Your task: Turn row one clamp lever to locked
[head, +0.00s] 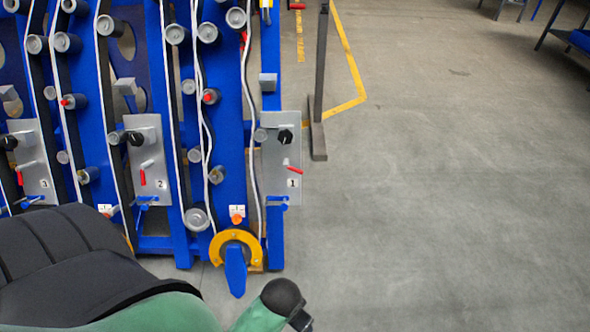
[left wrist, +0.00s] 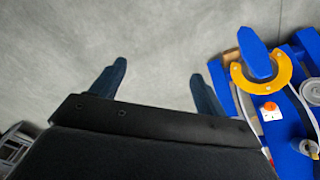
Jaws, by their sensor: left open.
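The row one plate (head: 275,165), grey and marked 1, is at the right end of the blue chassis in the head view. A red-handled lever (head: 292,167) sticks out to the right on it, below a black knob (head: 285,136). Lower down, a blue lever (head: 236,270) points downward from a yellow ring (head: 257,255). The ring (left wrist: 282,79) and the blue lever (left wrist: 255,52) also show at the right of the left wrist view. My left gripper (left wrist: 158,80) is open and empty over the floor, apart from them. My right gripper is out of view.
Plates marked 2 (head: 148,160) and 3 (head: 35,165), with similar red levers, stand to the left. An orange button (head: 237,219) is above the yellow ring. A dark post (head: 319,80) stands right of the chassis. The floor (head: 450,200) to the right is clear.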

